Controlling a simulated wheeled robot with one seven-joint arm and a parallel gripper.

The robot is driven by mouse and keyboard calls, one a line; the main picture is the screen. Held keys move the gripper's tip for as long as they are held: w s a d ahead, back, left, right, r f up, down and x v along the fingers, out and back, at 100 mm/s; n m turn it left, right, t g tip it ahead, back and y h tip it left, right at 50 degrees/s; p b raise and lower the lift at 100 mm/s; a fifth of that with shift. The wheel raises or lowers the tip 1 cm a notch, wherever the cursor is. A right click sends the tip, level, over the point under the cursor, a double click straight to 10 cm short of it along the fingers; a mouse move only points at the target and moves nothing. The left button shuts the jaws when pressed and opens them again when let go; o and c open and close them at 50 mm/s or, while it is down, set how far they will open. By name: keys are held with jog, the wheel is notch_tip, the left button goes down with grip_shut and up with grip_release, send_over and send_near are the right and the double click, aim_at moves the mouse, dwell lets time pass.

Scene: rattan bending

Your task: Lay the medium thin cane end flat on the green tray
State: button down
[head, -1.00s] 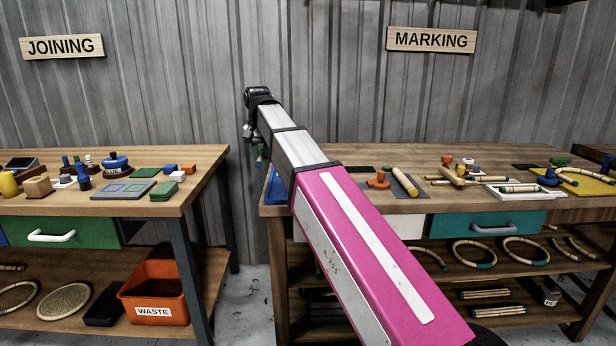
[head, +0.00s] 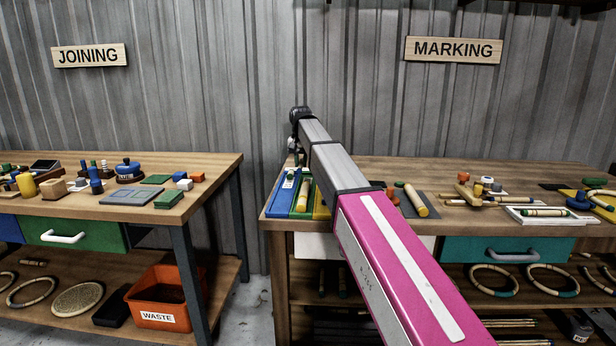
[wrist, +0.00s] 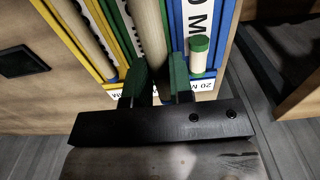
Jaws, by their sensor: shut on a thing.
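My gripper (wrist: 157,85) is shut on a pale tan cane (wrist: 150,35), which runs between its dark green fingertips. The held cane is above or in the green tray (wrist: 126,42), the middle one of three side by side; I cannot tell whether it touches the tray floor. In the head view the green tray (head: 297,213) sits at the left end of the marking bench with a tan cane over it. My gripper there is small and partly hidden by my arm.
The blue tray (wrist: 226,45) holds a green-capped cane (wrist: 199,55). The yellow tray (wrist: 62,35) holds another cane (wrist: 92,40). On the bench, a thick cane on a grey mat (head: 416,200) and a white tray (head: 550,217) lie to the right. A floor gap separates the joining bench (head: 220,170).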

aim_at(308, 180)
jog(key=shift+w+d+f, duration=0.95)
jog(key=shift+d+f, duration=0.1)
jog(key=shift+d, duration=0.15)
jog(key=shift+f, duration=1.9)
jog(key=shift+f, duration=0.1)
jog(key=c, duration=1.3)
grip_release()
notch_tip(308, 180, up, 12)
jog(key=shift+r, duration=0.15)
